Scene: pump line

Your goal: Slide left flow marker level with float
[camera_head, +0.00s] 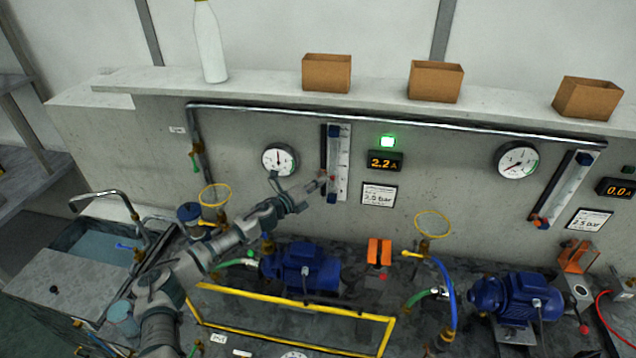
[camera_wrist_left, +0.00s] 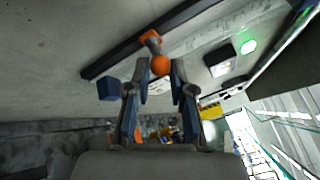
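The left flow meter (camera_head: 343,165) is a pale upright scale with a dark rail and blue end blocks on the back wall. My left gripper (camera_head: 322,181) is at its lower half. In the left wrist view, the fingertips (camera_wrist_left: 160,70) close in on both sides of a round orange knob. The knob belongs to the left flow marker (camera_wrist_left: 160,65), whose orange body sits on the dark rail (camera_wrist_left: 185,27). The knob fills the gap between the fingertips. The float cannot be made out in either view. My right gripper is not in view.
A lit green lamp (camera_head: 388,141), a 2.2 A display (camera_head: 385,161) and a label card (camera_head: 379,195) are right of the meter. A round gauge (camera_head: 279,159) is to its left. A blue pump (camera_head: 301,268) and yellow frame (camera_head: 290,301) lie below.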

